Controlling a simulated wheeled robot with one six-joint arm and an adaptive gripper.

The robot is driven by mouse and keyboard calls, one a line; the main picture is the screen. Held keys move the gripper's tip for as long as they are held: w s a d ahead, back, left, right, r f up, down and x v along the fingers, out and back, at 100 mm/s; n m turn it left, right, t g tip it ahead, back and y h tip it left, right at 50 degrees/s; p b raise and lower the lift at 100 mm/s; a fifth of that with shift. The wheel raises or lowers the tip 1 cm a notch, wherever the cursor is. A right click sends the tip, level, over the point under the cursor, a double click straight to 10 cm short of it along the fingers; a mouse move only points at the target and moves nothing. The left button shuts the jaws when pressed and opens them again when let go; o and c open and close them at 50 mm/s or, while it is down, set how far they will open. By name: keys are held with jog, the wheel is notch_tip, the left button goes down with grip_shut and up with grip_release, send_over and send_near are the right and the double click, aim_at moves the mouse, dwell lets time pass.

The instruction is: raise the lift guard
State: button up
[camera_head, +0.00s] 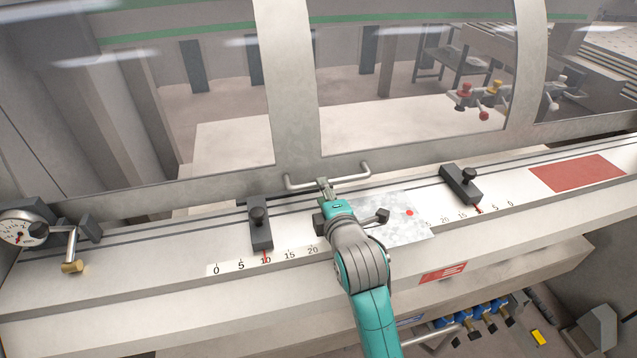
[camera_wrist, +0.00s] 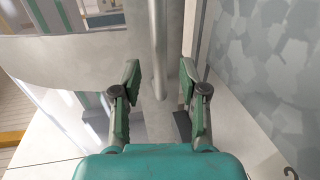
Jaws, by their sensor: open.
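The lift guard (camera_head: 295,90) is a grey metal frame with clear windows, standing down along the back of the bench. Its handle is a thin metal bar (camera_head: 300,186) on the lower rail. My gripper (camera_head: 325,186) is at the middle of this bar, partly covering it. In the wrist view the handle bar (camera_wrist: 157,45) runs lengthwise between the two green fingers of my open gripper (camera_wrist: 159,85). There is a gap on each side, and neither finger seems to touch the bar.
The bench carries a scale strip (camera_head: 240,266), a left stop block with a black knob (camera_head: 260,232) and a right stop block (camera_head: 461,188). A shiny sheet (camera_head: 408,228) lies beside my arm. A dial gauge (camera_head: 20,228) is at far left.

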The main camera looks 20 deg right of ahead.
jog(key=shift+x, duration=2.45)
grip_shut()
